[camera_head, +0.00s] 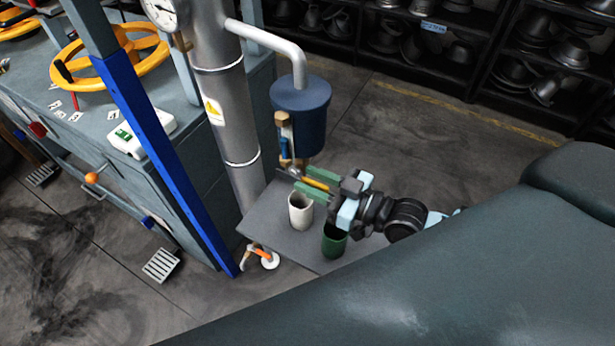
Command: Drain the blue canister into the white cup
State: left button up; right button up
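The blue canister (300,112) hangs under a bent grey pipe, upright. Below it is a brass valve (288,163), partly hidden; a blue lever with a wooden end (283,140) stands up beside the canister. The white cup (300,212) stands upright on a grey plate (285,240) below the canister; its inside is mostly hidden. My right gripper (301,181) reaches in from the right, above the white cup, with its tips near the valve. Its green fingers are apart, with a yellow strip showing between them. I cannot tell whether they touch the valve. My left gripper is not in view.
A dark green cup (334,240) stands on the plate just right of the white cup, under my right wrist. A thick grey column (222,90) and a blue post (160,150) stand to the left. Shelves with hat moulds (400,45) line the back.

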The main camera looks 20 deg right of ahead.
jog(key=shift+x, duration=0.8)
jog(key=shift+s, duration=0.1)
jog(key=shift+c, duration=0.4)
grip_shut()
jog(key=f+t+y+b, duration=0.1)
jog(key=b, duration=0.2)
jog(key=shift+s+f+b, duration=0.15)
jog(key=shift+f+b, duration=0.25)
jog(key=shift+t+b, duration=0.3)
jog(key=shift+b, duration=0.1)
jog(key=shift+r+y+b, duration=0.15)
jog(key=shift+y+b, duration=0.15)
jog(key=shift+b, duration=0.1)
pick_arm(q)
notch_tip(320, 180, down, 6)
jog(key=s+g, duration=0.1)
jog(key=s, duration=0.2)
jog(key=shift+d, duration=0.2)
pick_arm(e)
jog(key=shift+r+t, duration=0.15)
jog(key=shift+t, duration=0.15)
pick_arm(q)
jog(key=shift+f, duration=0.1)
